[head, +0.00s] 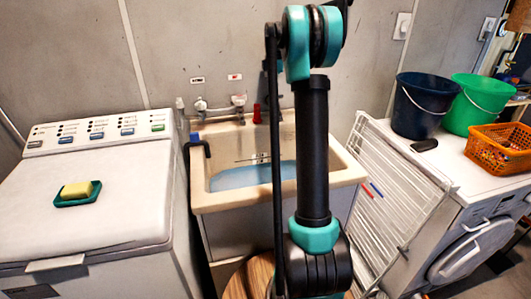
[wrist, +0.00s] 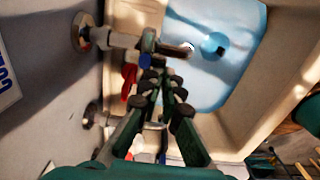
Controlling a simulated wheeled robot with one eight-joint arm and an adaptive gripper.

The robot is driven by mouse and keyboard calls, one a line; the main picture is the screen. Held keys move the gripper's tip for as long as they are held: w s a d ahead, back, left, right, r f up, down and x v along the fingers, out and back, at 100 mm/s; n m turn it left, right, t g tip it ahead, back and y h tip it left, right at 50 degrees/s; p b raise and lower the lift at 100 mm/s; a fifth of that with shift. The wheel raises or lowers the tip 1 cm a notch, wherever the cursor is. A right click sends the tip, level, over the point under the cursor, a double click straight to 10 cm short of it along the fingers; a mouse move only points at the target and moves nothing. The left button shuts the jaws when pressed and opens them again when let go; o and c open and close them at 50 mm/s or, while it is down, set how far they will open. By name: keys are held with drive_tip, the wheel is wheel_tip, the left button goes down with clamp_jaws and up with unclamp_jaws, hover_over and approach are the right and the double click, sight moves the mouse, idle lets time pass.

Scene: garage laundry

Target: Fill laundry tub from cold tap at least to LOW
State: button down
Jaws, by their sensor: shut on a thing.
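The laundry tub (head: 222,199) is cream, against the wall, and holds light blue water (head: 240,177); the water also shows in the wrist view (wrist: 215,80). Dark marks are on its inner back wall just above the water; I cannot read them. The taps (head: 215,107) are on the wall behind it. In the wrist view, my gripper (wrist: 160,75) is shut at the blue cold tap handle (wrist: 148,42), its fingertips partly hiding the contact. The red handle (wrist: 130,82) is beside the fingers. The spout (wrist: 180,48) points over the water.
A white washer (head: 90,215) with yellow soap (head: 77,189) stands left. Right are a folded drying rack (head: 390,190), blue bucket (head: 420,105), green bucket (head: 475,103) and orange basket (head: 497,150).

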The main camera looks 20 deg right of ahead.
drive_tip(key=r, duration=0.1)
drive_tip(key=d+r, duration=0.1)
drive_tip(key=shift+s+r, duration=0.1)
drive_tip(key=shift+r, duration=0.25)
drive_tip(key=r, duration=0.3)
drive_tip(key=shift+s+a, duration=0.1)
drive_tip(key=shift+s, duration=0.25)
